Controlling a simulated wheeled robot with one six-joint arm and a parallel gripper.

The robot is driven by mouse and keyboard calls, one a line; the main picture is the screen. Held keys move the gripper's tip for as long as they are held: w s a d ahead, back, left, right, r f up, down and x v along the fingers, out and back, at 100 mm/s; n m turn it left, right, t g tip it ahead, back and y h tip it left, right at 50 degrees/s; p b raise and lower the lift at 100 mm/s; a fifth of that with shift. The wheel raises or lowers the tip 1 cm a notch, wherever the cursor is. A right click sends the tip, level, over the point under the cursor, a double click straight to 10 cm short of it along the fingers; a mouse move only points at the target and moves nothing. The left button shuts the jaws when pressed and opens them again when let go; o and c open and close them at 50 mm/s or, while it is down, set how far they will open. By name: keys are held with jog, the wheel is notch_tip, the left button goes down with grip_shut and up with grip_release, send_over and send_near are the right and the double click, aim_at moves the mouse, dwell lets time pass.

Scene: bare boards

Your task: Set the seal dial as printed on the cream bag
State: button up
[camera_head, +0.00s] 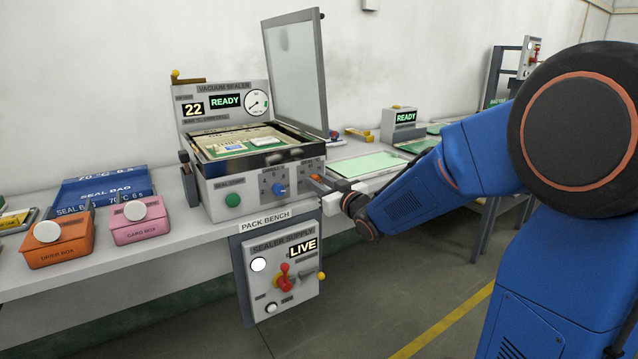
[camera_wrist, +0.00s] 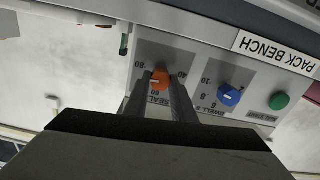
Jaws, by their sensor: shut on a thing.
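The orange seal dial (camera_wrist: 160,79) is on the sealer's front panel, between the fingertips of my gripper (camera_wrist: 161,83) in the wrist view. My gripper is shut on it. The scale around it shows 80, 60 and 40, upside down; I cannot read its setting surely. In the head view my gripper (camera_head: 322,183) reaches the panel's right end, and the dial is mostly hidden. The cream bag (camera_head: 262,136) lies with a green board in the open vacuum sealer (camera_head: 229,191); its print is too small to read.
A blue dwell dial (camera_wrist: 229,95) and a green button (camera_wrist: 279,101) sit beside the seal dial. The sealer's lid (camera_head: 295,75) stands up. The supply panel (camera_head: 280,270) reads LIVE.

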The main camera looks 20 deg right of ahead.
jog(key=shift+a+f+n, duration=0.1)
jog(key=shift+n, duration=4)
jog(key=shift+a+f+n, duration=0.1)
jog(key=shift+n, duration=4)
jog(key=shift+s, duration=0.1)
jog(key=o, duration=1.1)
jog(key=shift+c, duration=0.2)
